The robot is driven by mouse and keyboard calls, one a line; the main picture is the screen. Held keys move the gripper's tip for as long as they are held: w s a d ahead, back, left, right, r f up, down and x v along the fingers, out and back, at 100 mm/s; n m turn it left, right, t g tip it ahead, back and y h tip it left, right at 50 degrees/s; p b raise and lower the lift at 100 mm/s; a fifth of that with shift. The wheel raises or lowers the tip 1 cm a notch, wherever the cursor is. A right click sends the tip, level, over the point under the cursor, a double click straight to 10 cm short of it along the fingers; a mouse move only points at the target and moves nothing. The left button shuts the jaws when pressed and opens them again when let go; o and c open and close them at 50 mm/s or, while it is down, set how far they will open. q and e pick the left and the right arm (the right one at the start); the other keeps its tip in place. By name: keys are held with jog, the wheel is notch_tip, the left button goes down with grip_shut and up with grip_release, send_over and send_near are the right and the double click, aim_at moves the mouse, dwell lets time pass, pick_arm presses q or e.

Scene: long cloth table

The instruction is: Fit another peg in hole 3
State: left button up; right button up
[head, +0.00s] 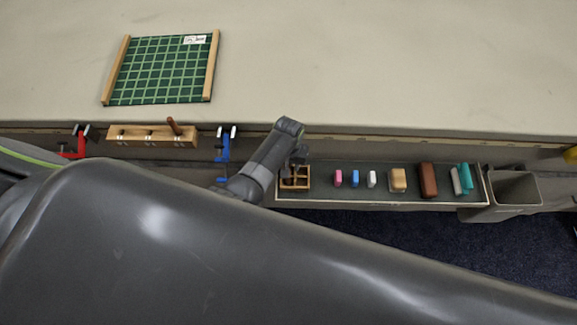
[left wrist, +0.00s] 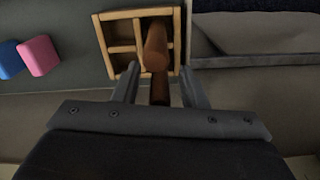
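A wooden rail (head: 140,137) with dark marks along it is at the table's front edge, left in the head view. One brown peg (head: 174,126) stands tilted near its right end. The divided wooden box (head: 301,186) sits at the left end of the shelf tray; it also shows in the left wrist view (left wrist: 114,15). A brown peg (left wrist: 156,45) leans in the box there, with another brown piece (left wrist: 160,90) below it. My left gripper (left wrist: 158,73) is at the box, its fingers apart on either side of the brown pieces. My right gripper is not in view.
Red (head: 75,148) and blue (head: 225,146) clamps flank the rail. The tray (head: 384,196) also holds pink, blue, white, tan, brown and teal items. A grey bin (head: 515,190) stands at right. A green grid mat (head: 162,68) lies on the otherwise clear table. My grey arm covers the foreground.

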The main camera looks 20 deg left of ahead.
pick_arm(q)
grip_shut()
jog(key=shift+r, duration=0.1)
